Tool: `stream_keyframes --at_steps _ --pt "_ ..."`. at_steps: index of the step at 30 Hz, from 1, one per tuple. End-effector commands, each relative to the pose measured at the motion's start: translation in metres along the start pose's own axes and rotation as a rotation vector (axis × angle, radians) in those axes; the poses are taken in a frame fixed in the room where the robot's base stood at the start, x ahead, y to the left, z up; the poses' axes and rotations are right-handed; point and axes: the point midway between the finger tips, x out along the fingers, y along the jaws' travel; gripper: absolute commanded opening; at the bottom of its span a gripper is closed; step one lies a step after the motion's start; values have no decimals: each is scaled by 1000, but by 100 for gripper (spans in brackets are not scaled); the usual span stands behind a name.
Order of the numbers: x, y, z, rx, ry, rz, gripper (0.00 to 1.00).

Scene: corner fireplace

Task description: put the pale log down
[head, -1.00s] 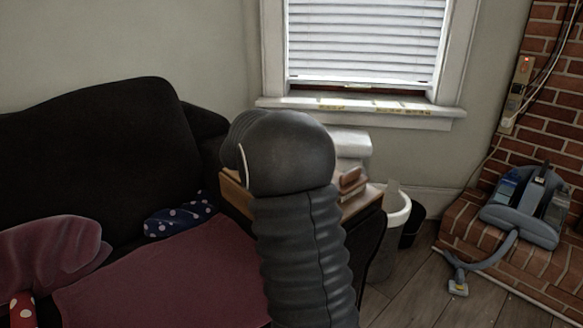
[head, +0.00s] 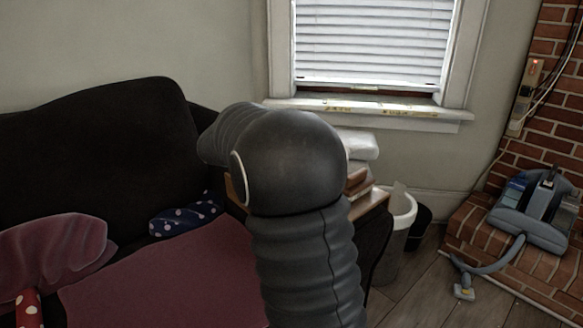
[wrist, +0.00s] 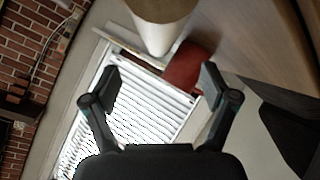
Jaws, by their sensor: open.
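The pale log (wrist: 160,22) shows in the wrist view as a pale rounded cylinder at the top middle, beyond my fingertips. My gripper (wrist: 159,74) is open, its two fingers wide apart with nothing between them. The log looks clear of both fingers. It is close to a brown wooden surface (wrist: 248,38), but I cannot tell whether it rests on it. A dark red object (wrist: 190,66) lies beside the log, past the right finger. In the head view my arm hides my gripper and the log.
In the head view, a wooden tabletop (head: 370,203) shows behind my arm. A white bin (head: 400,220) stands right of it, and a dark sofa (head: 100,150) fills the left. A vacuum cleaner (head: 535,212) sits on the brick hearth. Some floor (head: 420,290) is open.

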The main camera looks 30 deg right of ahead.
Motion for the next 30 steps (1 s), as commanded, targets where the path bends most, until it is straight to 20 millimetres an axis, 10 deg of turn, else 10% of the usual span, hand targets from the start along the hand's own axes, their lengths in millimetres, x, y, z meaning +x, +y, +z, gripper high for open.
stream_keyframes --at_steps 17,30 --pt "-45 4 5 -8 -14 -13 85" --pt "-134 62 124 -193 -201 -367 85"
